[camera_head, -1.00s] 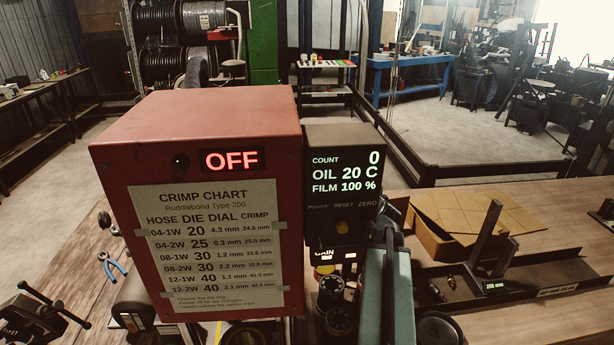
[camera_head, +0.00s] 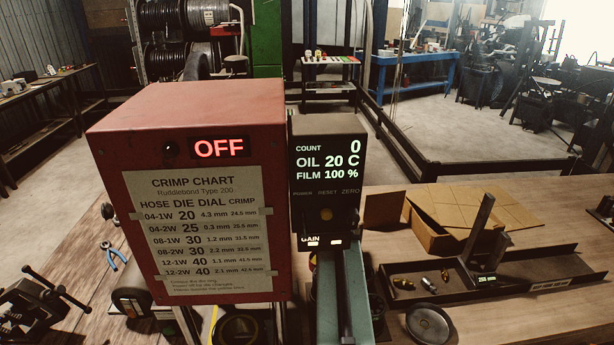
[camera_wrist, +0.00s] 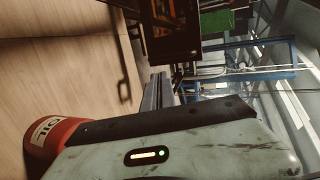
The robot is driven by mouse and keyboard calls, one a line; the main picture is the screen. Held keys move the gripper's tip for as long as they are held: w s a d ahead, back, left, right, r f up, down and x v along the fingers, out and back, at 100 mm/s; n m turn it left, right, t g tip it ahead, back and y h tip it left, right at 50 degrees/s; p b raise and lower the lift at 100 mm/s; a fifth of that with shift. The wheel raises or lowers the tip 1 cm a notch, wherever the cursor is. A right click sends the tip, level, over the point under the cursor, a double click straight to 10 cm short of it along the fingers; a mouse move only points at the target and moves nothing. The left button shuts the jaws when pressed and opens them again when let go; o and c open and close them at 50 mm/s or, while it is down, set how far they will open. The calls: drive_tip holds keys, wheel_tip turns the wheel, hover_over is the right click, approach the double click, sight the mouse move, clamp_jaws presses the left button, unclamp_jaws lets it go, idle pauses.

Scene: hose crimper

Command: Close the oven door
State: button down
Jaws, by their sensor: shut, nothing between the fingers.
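No oven or oven door can be made out in either view. The large red crimper (camera_head: 190,118) stands on the bench in the head view, its front lit "OFF" above a crimp chart. A dark control box (camera_head: 327,150) is on its right side, reading COUNT 0, OIL 20 C and FILM 100 %. My grey-green arm reaches up in front of the lower part of that box. In the wrist view my gripper (camera_wrist: 158,88) extends forward from its pale body, shut with nothing held. I cannot tell whether it touches anything.
A tray (camera_head: 540,262) with small fittings and a dark upright lies on the bench at the right, by an open cardboard box (camera_head: 432,240). A vise (camera_head: 38,312) and blue-handled pliers (camera_head: 112,256) are at the left. A red container marked OIL (camera_wrist: 50,135) shows in the wrist view.

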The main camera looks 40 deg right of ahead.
drive_tip(key=r+b+x, duration=0.1)
drive_tip(key=b+x, duration=0.2)
drive_tip(key=x, duration=1)
drive_tip(key=shift+w+d, duration=0.25)
drive_tip(key=shift+d, duration=0.3)
